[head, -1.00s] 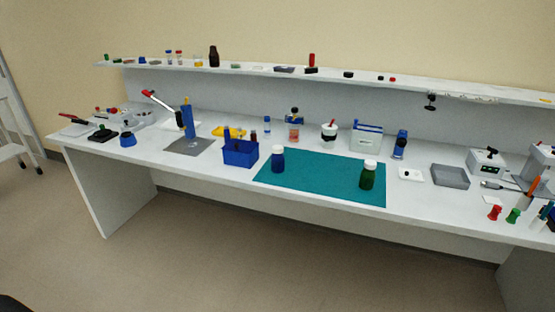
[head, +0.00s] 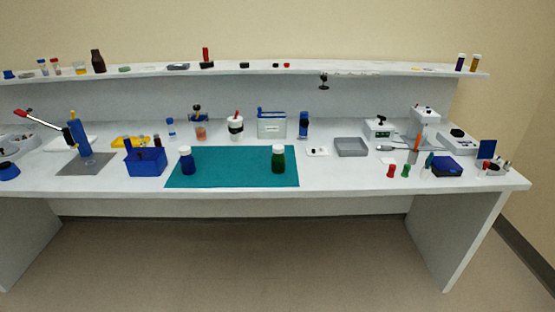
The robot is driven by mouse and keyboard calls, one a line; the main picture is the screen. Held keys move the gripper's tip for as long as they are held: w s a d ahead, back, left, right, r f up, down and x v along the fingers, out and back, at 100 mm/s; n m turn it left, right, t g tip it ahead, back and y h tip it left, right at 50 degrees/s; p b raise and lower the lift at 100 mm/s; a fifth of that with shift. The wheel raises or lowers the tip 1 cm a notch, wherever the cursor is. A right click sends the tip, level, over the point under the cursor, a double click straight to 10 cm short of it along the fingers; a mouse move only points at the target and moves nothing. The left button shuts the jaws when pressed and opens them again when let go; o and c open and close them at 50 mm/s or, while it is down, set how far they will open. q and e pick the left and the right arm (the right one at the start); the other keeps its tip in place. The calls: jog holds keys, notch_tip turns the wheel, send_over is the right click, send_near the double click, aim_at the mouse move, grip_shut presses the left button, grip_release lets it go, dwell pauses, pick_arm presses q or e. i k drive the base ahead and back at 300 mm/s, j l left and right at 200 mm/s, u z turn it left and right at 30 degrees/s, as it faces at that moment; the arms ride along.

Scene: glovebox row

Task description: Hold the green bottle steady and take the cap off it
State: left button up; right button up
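The green bottle (head: 278,161) stands upright near the right end of the teal mat (head: 232,178). A white cap (head: 278,148) sits on top of it. A blue bottle (head: 186,162), also with a pale cap, stands upright on the left part of the mat. Neither of my grippers is in the head view, and nothing touches the green bottle.
A blue bin (head: 146,163) stands left of the mat. A small white plate (head: 316,151) and a grey tray (head: 351,147) lie to its right. Red (head: 391,171) and green pieces stand near the right front edge. A shelf (head: 222,69) runs along the back. The mat between the bottles is clear.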

aim_at(279, 161)
jog(key=u, duration=0.4)
jog(key=i+l+u, duration=0.15)
jog(key=l+u, duration=0.15)
jog(key=l, duration=0.15)
jog(key=i+l+u, duration=0.1)
jog(key=l+u, duration=0.2)
jog(key=i+l+u, duration=0.1)
jog(key=l, duration=0.8)
jog(key=i+l+u, duration=0.1)
jog(key=l, duration=0.8)
